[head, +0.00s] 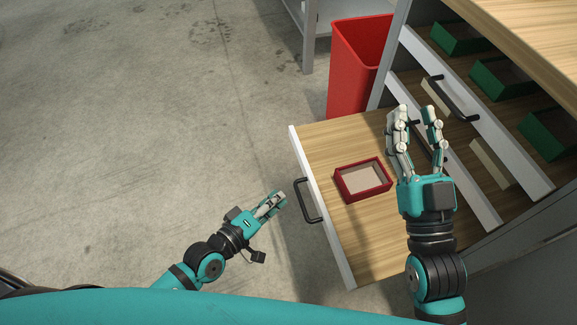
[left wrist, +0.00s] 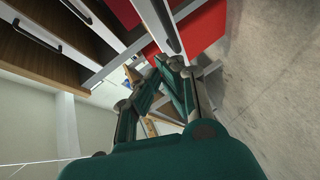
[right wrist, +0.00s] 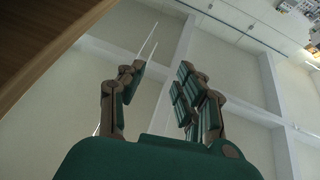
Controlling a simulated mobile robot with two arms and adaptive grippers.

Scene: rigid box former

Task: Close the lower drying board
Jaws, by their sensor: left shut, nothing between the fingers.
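The lower drying board (head: 315,140) is a wooden shelf pulled far out of the rack, with a white front edge and a black handle (head: 308,201). A red open box (head: 362,181) lies on it. My left gripper (head: 279,198) is shut and empty, left of the handle and apart from it in the head view. Its fingers show closed together in the left wrist view (left wrist: 170,66). My right gripper (head: 415,112) is open and empty, and appears over the right part of the board, hiding some of it. Its spread fingers show in the right wrist view (right wrist: 160,75).
Two more boards with black handles (head: 452,98) sit above and behind, with several green boxes (head: 503,79) on the upper one. A wooden top (head: 520,40) overhangs them. A red bin (head: 356,60) stands beside the rack. The floor to the left is clear.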

